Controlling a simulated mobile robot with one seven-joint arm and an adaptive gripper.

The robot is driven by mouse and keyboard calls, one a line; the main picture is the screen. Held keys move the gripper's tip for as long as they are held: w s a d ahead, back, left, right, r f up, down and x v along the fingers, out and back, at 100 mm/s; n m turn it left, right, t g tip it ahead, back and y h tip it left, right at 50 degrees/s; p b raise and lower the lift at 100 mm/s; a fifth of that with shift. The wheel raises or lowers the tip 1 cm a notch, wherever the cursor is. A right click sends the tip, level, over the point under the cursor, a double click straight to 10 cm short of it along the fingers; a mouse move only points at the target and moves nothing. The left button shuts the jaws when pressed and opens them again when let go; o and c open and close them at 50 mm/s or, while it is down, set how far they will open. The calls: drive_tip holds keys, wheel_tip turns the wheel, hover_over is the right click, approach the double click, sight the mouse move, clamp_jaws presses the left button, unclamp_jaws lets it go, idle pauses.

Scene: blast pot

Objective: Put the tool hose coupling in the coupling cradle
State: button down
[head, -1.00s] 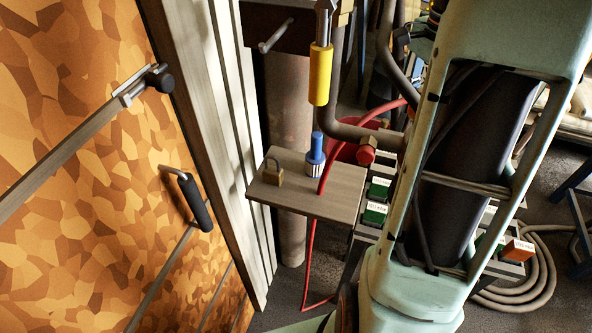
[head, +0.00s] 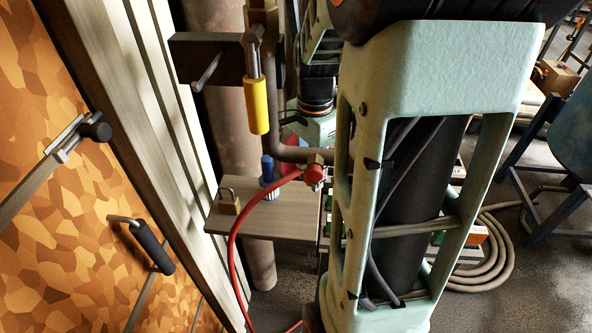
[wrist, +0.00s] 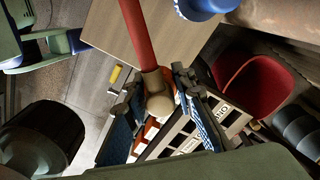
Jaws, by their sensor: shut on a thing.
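The tool hose coupling (wrist: 158,92) is a brass-coloured fitting on the end of a red hose (wrist: 138,32). In the wrist view my gripper (wrist: 157,104) is shut on it, with one dark finger on each side. In the head view the red hose (head: 235,235) rises in a curve past the shelf. Its upper end meets, in the picture, a red fitting (head: 314,174) at the pipe end; I cannot tell whether they touch. The coupling and my fingers are not clear there. I cannot pick out the coupling cradle for sure.
A wooden shelf (head: 285,222) carries a padlock (head: 228,203) and a blue-topped object (head: 268,170). A yellow-sleeved lever (head: 258,107) hangs above it. A bent pipe (head: 290,152) runs close by. Labelled bins (wrist: 185,135) and a red bucket (wrist: 250,85) lie below my gripper.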

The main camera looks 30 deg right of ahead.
sight(308, 185)
drive_tip(key=f, duration=0.1)
drive_tip(key=a+f, duration=0.1)
drive_tip(key=f, duration=0.1)
drive_tip(key=shift+s+f, duration=0.2)
drive_tip(key=shift+f, duration=0.05)
drive_tip(key=shift+d+f, duration=0.1)
drive_tip(key=shift+f, duration=0.15)
drive_tip(key=shift+f, duration=0.15)
drive_tip(key=c, duration=1.6)
unclamp_jaws()
